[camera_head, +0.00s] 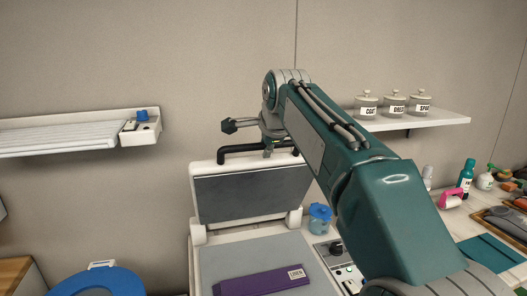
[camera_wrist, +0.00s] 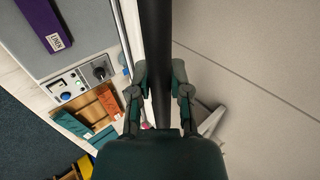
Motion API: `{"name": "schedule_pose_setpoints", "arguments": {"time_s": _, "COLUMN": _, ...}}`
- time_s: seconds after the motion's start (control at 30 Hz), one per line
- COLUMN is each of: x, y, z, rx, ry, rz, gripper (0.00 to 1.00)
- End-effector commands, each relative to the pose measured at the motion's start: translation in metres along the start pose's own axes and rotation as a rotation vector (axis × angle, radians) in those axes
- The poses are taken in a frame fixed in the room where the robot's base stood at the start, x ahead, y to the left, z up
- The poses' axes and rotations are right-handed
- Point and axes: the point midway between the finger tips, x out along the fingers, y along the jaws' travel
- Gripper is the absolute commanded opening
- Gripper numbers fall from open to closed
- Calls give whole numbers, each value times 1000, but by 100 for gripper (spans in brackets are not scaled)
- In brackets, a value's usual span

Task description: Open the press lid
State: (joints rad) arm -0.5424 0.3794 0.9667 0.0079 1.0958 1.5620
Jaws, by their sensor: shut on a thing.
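The press (camera_head: 193,261) stands in the middle of the head view with its lid (camera_head: 248,190) raised, tilted up at the back of the base. A black handle bar (camera_head: 236,148) runs along the lid's top edge. In the wrist view the black bar (camera_wrist: 157,60) passes between the fingers of my gripper (camera_wrist: 159,85), which is shut on it. A folded purple cloth with a LINEN label (camera_head: 260,284) lies on the grey press bed (camera_head: 250,252).
A blue-lidded jar (camera_head: 320,219) and a control panel (camera_head: 340,262) sit right of the bed. A wall shelf (camera_head: 430,121) holds jars. A bench (camera_head: 480,232) with bottles and tools is at right. A wall rack (camera_head: 70,137) and a blue round object (camera_head: 98,282) are at left.

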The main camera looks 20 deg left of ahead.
Motion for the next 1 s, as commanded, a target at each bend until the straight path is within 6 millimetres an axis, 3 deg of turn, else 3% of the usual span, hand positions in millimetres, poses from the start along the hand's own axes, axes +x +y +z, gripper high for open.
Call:
{"name": "schedule_pose_setpoints", "arguments": {"time_s": 0.33, "x": 2, "y": 0, "z": 0, "rx": 0, "ry": 4, "rz": 3, "gripper": 0}}
{"name": "schedule_pose_setpoints", "arguments": {"time_s": 0.37, "x": 2, "y": 0, "z": 0, "rx": 0, "ry": 4, "rz": 3, "gripper": 28}}
{"name": "schedule_pose_setpoints", "arguments": {"time_s": 0.43, "x": 2, "y": 0, "z": 0, "rx": 0, "ry": 4, "rz": 3, "gripper": 60}}
{"name": "schedule_pose_setpoints", "arguments": {"time_s": 0.83, "x": 0, "y": -1, "z": 3, "rx": -2, "ry": 2, "rz": 1, "gripper": 60}}
{"name": "schedule_pose_setpoints", "arguments": {"time_s": 1.0, "x": -22, "y": -2, "z": 3, "rx": -2, "ry": 2, "rz": -3, "gripper": 60}}
